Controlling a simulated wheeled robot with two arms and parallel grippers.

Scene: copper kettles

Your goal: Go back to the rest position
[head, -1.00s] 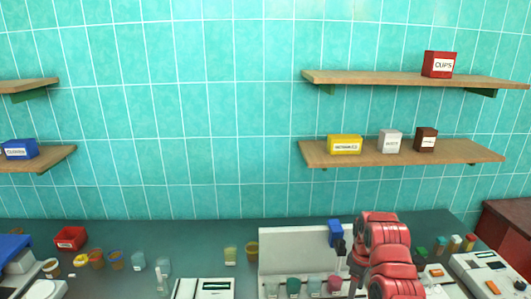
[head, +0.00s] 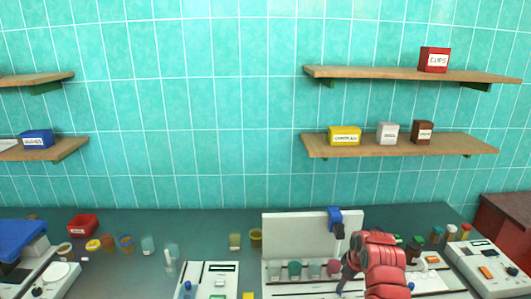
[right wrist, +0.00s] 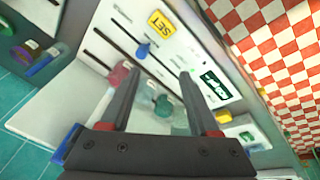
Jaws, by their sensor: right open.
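My right arm is red and comes in at the lower right of the head view. Its dark gripper (head: 346,277) is over the right part of a white device with an upright back panel (head: 290,222). In the right wrist view the two dark fingers of my right gripper (right wrist: 158,73) are apart with nothing held between them. Beyond them are the device's white face, a blue slider (right wrist: 142,50), a yellow SET label (right wrist: 161,23) and a green display (right wrist: 216,84). My left gripper is not in view.
Several small jars (head: 294,269) stand along the device. A blue block (head: 334,215) is at its panel's top edge. A control box (head: 486,265) stands to the right, another white device (head: 207,276) to the left. A red box (head: 83,225) and small cups are farther left.

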